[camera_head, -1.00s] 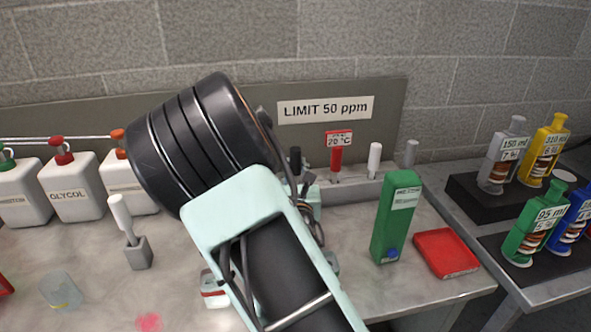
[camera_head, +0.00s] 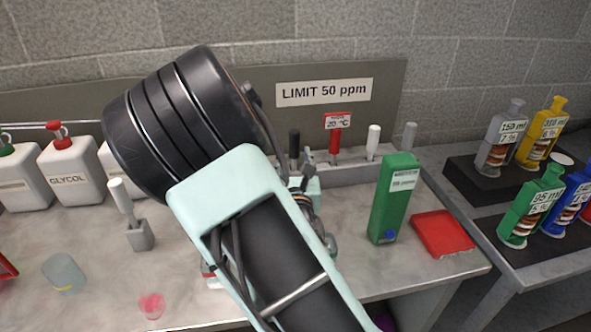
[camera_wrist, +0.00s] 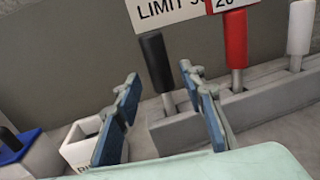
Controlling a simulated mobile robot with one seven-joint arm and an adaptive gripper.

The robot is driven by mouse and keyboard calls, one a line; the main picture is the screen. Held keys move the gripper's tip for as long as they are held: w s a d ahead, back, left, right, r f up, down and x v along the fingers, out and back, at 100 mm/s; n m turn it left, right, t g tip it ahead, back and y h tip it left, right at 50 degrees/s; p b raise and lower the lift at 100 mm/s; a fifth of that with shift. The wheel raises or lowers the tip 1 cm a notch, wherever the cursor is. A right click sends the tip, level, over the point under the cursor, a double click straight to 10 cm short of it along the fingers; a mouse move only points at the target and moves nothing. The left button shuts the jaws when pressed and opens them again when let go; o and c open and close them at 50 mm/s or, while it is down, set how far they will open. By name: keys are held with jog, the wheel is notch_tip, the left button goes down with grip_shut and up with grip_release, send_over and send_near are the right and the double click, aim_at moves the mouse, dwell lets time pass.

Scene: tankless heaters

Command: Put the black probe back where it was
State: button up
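The black probe (camera_wrist: 156,62) stands upright, slightly tilted in the wrist view, with its metal shaft going down into the left end of a grey rack (camera_wrist: 178,130). In the head view the black probe (camera_head: 294,144) shows just past my arm. My gripper (camera_wrist: 162,82) is open, with its blue-padded fingers apart in the wrist view. The probe appears between them, beyond the fingertips; whether either finger touches it I cannot tell. In the head view my arm mostly hides the gripper.
A red-handled probe (camera_wrist: 236,45) and a white-handled probe (camera_wrist: 299,30) stand to the right in the rack. A white box (camera_wrist: 80,148) is left of it. A green bottle (camera_head: 396,200) and red tray (camera_head: 442,234) stand right of my arm.

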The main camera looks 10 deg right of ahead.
jog(key=shift+s+a+r, duration=0.1)
jog(key=shift+s+a, duration=0.05)
jog(key=shift+s, duration=0.5)
jog(key=shift+s+a, duration=0.1)
jog(key=shift+s, duration=0.5)
jog(key=shift+s+r+p, duration=0.2)
jog(key=shift+r+p, duration=0.1)
jog(key=shift+p, duration=0.55)
jog(key=shift+a+p, duration=0.15)
jog(key=shift+p, duration=0.95)
jog(key=shift+s+a+f+p, duration=0.2)
jog(key=shift+s+p, duration=1.2)
jog(key=shift+p, duration=0.5)
jog(key=shift+s+a+f+p, duration=0.1)
jog(key=shift+s+f+p, duration=0.1)
jog(key=shift+s+p, duration=1.45)
jog(key=shift+w+p, duration=0.3)
